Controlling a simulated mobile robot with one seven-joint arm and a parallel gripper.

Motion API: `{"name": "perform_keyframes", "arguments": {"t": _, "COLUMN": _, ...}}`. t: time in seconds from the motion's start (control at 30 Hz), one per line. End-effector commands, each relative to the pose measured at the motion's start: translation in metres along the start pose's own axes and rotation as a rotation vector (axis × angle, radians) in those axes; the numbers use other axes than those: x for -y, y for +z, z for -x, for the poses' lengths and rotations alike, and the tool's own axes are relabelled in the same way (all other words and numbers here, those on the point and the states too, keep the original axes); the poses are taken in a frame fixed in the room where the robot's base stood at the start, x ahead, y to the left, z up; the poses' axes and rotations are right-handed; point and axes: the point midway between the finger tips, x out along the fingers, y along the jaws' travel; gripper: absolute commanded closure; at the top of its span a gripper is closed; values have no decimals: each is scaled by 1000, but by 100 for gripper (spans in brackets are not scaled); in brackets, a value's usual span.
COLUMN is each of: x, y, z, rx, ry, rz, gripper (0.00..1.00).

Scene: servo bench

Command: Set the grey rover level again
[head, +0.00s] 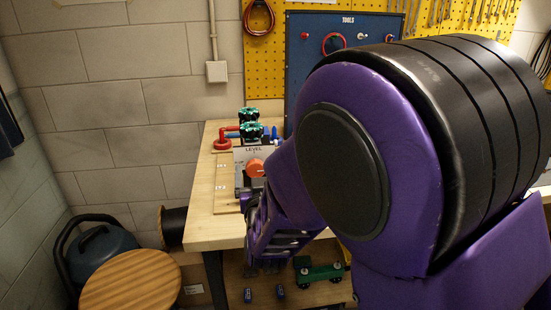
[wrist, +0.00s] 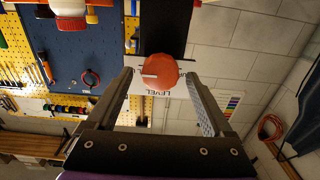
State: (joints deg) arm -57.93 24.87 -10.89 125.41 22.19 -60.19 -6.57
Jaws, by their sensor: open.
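An orange-red round knob (head: 255,167) sits on a panel marked LEVEL (head: 253,150) on the bench, just left of my purple arm. In the wrist view the knob (wrist: 159,71) has a pale pointer line toward the left, and the LEVEL lettering appears upside down. My gripper (wrist: 157,76) is open, with one finger on each side of the knob in that view. I cannot tell whether the fingers touch it. I cannot make out a grey rover; my arm hides much of the bench in the head view.
Green-and-black round parts (head: 251,132) and red piping (head: 222,144) stand behind the panel. A blue tool board (head: 340,45) is behind the bench (head: 227,232). A green wheeled object (head: 318,272) sits below. A wooden stool (head: 130,283) stands at lower left.

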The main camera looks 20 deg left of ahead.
Motion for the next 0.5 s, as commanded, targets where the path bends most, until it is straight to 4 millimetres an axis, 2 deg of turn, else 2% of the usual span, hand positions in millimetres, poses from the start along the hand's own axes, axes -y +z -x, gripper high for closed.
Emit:
{"name": "perform_keyframes", "arguments": {"t": 0.47, "x": 1, "y": 0, "z": 2, "rx": 0, "ry": 0, "rz": 0, "gripper": 14}}
{"name": "perform_keyframes", "arguments": {"t": 0.5, "x": 1, "y": 0, "z": 2, "rx": 0, "ry": 0, "rz": 0, "gripper": 20}}
